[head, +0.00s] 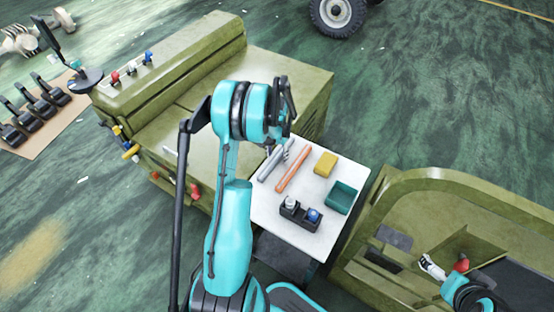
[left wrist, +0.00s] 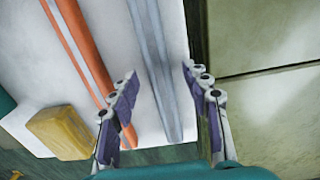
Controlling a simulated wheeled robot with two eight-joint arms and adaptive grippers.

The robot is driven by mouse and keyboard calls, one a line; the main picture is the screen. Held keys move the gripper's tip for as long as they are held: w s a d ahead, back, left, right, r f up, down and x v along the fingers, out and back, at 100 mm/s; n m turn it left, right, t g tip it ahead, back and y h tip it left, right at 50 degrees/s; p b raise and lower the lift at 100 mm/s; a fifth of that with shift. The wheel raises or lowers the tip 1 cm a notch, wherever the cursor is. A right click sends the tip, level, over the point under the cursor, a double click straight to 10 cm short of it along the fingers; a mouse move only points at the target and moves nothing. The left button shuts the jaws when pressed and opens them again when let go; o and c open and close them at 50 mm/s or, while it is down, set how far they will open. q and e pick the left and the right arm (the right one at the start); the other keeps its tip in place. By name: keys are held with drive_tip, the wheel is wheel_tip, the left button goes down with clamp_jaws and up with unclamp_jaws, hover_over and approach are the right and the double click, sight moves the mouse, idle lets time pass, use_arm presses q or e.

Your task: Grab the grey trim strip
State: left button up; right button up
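The grey trim strip (head: 270,164) lies on the white table top (head: 262,212), near its left edge. In the left wrist view the strip (left wrist: 157,70) runs lengthwise between my fingers. My left gripper (head: 288,148) is over the strip's far end, partly hidden by my own arm. In the left wrist view my left gripper (left wrist: 160,85) is open, with one finger on each side of the strip and a gap on both sides. My right gripper (head: 430,266) is at the lower right, away from the table; its opening is too small to tell.
An orange strip (head: 294,170) lies beside the grey one. A yellow block (head: 325,163), a teal bin (head: 341,197) and a black holder (head: 300,215) stand on the table. A green machine (head: 190,112) adjoins on the left; another green chassis (head: 440,190) is at right.

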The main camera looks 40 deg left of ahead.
use_arm(q)
clamp_jaws()
